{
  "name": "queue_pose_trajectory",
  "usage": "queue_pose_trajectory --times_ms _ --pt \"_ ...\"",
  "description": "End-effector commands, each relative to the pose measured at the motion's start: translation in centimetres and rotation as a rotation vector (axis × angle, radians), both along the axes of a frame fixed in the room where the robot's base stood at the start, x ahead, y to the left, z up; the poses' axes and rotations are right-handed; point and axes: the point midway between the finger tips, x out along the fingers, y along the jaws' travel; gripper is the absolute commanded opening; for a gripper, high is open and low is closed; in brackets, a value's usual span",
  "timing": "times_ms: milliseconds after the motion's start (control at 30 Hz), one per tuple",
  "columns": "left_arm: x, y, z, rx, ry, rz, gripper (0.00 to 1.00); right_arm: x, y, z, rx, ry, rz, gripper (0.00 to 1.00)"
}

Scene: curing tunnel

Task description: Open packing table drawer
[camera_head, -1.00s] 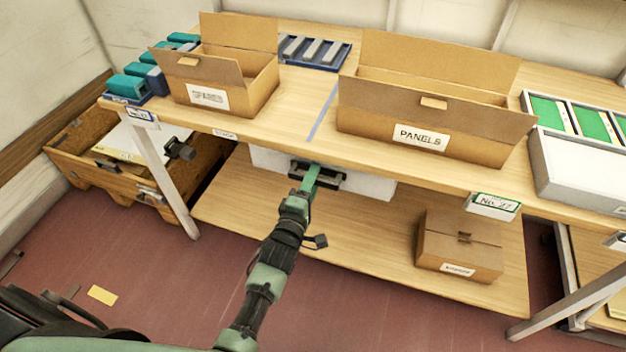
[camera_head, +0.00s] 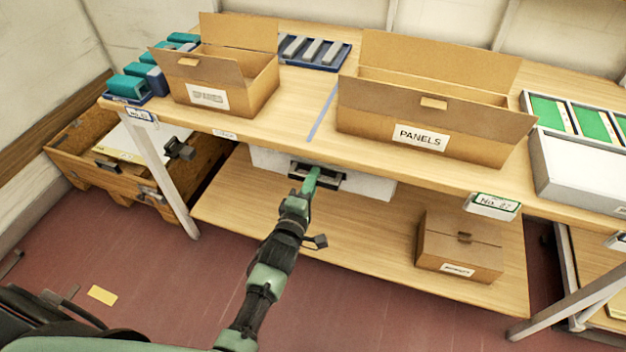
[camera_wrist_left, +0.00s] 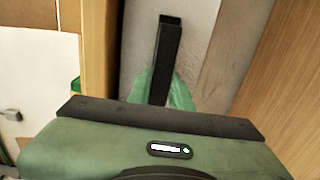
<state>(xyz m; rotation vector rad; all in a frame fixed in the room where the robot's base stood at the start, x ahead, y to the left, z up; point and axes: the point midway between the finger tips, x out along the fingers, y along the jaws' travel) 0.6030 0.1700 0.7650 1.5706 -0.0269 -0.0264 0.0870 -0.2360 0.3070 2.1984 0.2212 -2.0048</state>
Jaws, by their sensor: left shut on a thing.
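The packing table (camera_head: 290,138) has a white drawer (camera_head: 370,186) under its top, with a dark handle (camera_head: 331,181) on its front. My left gripper (camera_head: 311,178) reaches up to the drawer and is shut on the handle. In the left wrist view the green fingertips (camera_wrist_left: 162,92) close around the dark handle bar (camera_wrist_left: 168,45), with the pale drawer front (camera_wrist_left: 205,45) behind. The drawer front sits beneath the table edge; how far it is out I cannot tell. My right gripper is not in view.
Two open cardboard boxes (camera_head: 420,138) (camera_head: 225,97) stand on the tabletop, near blue trays (camera_head: 313,62). A closed carton (camera_head: 460,245) sits on the lower shelf (camera_head: 350,245). A wooden crate (camera_head: 75,165) is at left. The red floor in front is mostly clear.

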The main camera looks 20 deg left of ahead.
Motion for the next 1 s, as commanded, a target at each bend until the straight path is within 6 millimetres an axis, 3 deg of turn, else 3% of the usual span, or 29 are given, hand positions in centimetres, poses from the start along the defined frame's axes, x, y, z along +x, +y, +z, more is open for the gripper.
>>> queue_pose_trajectory --times_ms 767,1000 --pt "-0.1 0.0 -0.1 0.0 0.003 0.0 0.0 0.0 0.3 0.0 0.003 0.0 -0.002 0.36" --pt "-1.5 0.1 0.0 -0.001 0.006 0.0 0.0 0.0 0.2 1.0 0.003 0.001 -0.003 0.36"
